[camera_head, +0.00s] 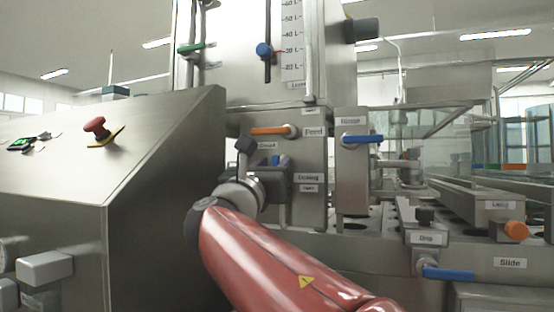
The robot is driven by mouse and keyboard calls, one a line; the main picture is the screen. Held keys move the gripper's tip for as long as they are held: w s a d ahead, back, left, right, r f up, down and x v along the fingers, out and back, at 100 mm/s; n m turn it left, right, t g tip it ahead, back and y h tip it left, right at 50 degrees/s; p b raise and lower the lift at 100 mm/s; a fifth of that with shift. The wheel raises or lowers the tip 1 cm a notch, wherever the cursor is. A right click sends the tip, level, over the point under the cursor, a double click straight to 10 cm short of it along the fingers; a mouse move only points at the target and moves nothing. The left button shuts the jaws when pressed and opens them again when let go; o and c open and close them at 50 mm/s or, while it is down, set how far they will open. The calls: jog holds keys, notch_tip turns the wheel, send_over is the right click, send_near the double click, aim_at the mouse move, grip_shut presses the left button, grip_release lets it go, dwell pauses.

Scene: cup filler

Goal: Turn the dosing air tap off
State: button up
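The plate labelled "Dosing" (308,177) is on the steel front panel in the middle of the view, with a smaller label below it. A small blue handle (276,160) shows just left of this label, mostly hidden behind my gripper; it may be the dosing air tap, and I cannot tell which way it is turned. My gripper (273,178) is dark grey and is right in front of the panel at this handle. Its fingers blend into the dark parts there, so I cannot tell their opening or whether they touch the handle.
An orange handle (269,131) labelled "Feed" is just above. A blue handle (362,139) is to the right. A red stop button (95,125) sits on the sloped console (150,140) at left.

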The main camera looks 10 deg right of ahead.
aim_at(275, 163)
jog(key=x, duration=0.4)
grip_shut()
dwell(0.4)
